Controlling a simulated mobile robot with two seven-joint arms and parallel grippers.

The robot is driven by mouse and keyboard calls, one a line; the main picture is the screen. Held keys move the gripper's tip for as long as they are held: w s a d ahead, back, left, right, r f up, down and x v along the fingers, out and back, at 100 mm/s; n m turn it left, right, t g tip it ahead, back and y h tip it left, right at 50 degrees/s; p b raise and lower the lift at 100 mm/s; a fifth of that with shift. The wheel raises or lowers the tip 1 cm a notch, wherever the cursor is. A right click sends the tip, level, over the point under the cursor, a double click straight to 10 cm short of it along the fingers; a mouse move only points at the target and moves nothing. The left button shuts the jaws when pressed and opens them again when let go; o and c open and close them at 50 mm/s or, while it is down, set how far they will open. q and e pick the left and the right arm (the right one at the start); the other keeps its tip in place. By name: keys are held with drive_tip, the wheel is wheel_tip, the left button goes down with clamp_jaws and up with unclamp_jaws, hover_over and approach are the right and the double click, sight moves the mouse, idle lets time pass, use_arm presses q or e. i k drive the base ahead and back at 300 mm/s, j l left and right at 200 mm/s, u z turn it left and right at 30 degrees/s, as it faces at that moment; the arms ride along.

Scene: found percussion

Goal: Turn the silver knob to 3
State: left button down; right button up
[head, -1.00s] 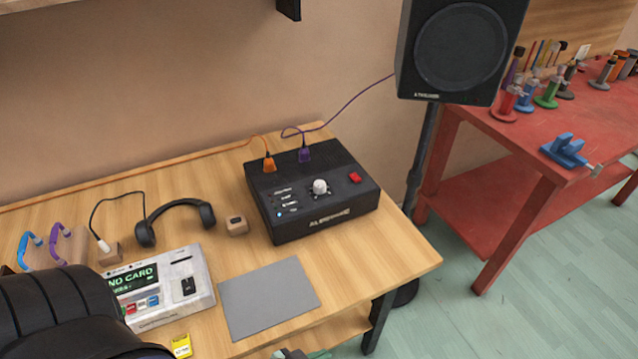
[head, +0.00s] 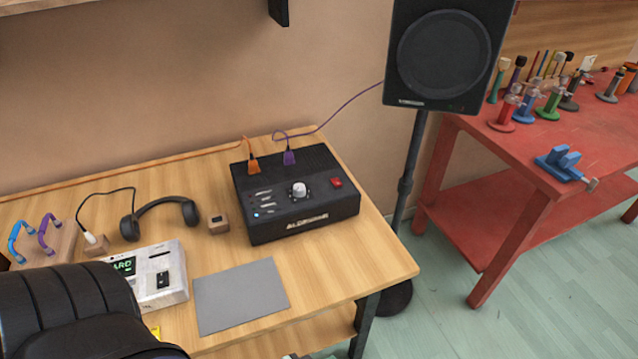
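The silver knob (head: 299,190) stands on top of a black box (head: 306,223) on the wooden table. Its pointer and any numbers around it are too small to read. An orange plug (head: 253,165) and a purple plug (head: 289,157) sit at the back of the box, and a red switch (head: 337,183) is right of the knob. A small blue light shows on the box's left side. A black part of my arm covers the lower left corner. No gripper fingers can be made out, and nothing touches the knob.
A grey mat (head: 241,295) lies in front of the box. A white card device (head: 160,277), headphones (head: 160,212) and a small wooden block (head: 218,224) are to the left. A speaker (head: 447,55) on a stand and a red bench (head: 590,130) are to the right.

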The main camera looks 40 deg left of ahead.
sight(299, 189)
drive_tip(key=l+u, duration=0.2)
drive_tip(key=u, duration=0.2)
drive_tip(key=i+l+u, duration=0.1)
drive_tip(key=l+u, duration=0.3)
drive_tip(key=j, duration=0.1)
